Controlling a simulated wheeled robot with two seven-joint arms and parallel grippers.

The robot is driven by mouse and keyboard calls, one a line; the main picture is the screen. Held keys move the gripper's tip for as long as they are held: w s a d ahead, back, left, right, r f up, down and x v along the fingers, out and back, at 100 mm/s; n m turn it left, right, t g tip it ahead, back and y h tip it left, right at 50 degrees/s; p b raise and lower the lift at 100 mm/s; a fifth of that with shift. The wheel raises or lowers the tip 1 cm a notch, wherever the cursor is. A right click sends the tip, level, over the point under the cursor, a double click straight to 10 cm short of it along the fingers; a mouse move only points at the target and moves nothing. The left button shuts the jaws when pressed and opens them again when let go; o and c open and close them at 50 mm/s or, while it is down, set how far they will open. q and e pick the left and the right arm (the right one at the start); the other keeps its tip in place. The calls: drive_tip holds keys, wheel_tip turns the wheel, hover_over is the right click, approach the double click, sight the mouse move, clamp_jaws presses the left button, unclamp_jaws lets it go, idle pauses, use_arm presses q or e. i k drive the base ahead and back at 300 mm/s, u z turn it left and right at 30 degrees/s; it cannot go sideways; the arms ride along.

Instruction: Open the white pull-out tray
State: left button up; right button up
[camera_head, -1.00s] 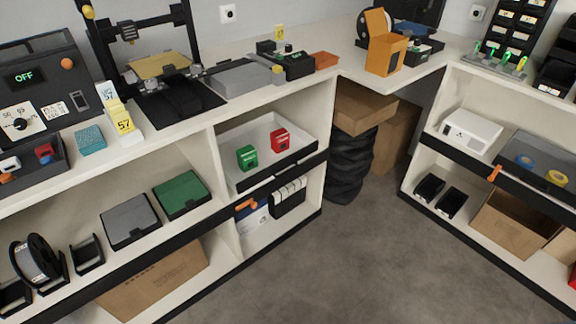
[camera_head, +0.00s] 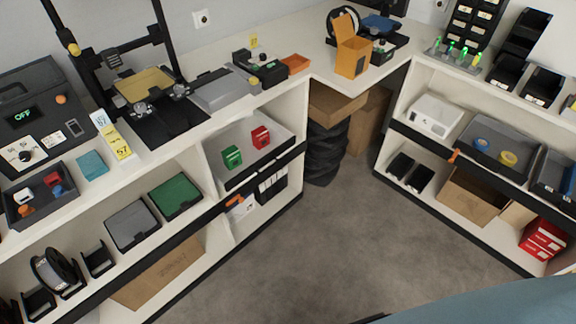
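The white pull-out tray (camera_head: 254,160) is in the upper compartment of the left shelf unit, with a black strip along its front. Its front looks about level with the shelf's front edge. A green box (camera_head: 231,157) and a red box (camera_head: 261,137) stand in it. An orange handle-like piece (camera_head: 235,201) shows just below the black strip; I cannot tell what it is fixed to. Neither of my grippers is in view.
The grey floor (camera_head: 345,235) between the two shelf units is open. On the right unit are a white box (camera_head: 435,115) and a grey tray (camera_head: 495,150) with tape rolls. A pale blue surface (camera_head: 500,305) fills the bottom right corner. Black tires (camera_head: 325,150) stand in the corner.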

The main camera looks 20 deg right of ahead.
sight(238, 132)
drive_tip(key=z, duration=0.55)
drive_tip(key=i, duration=1.1)
drive_tip(key=u, duration=1.3)
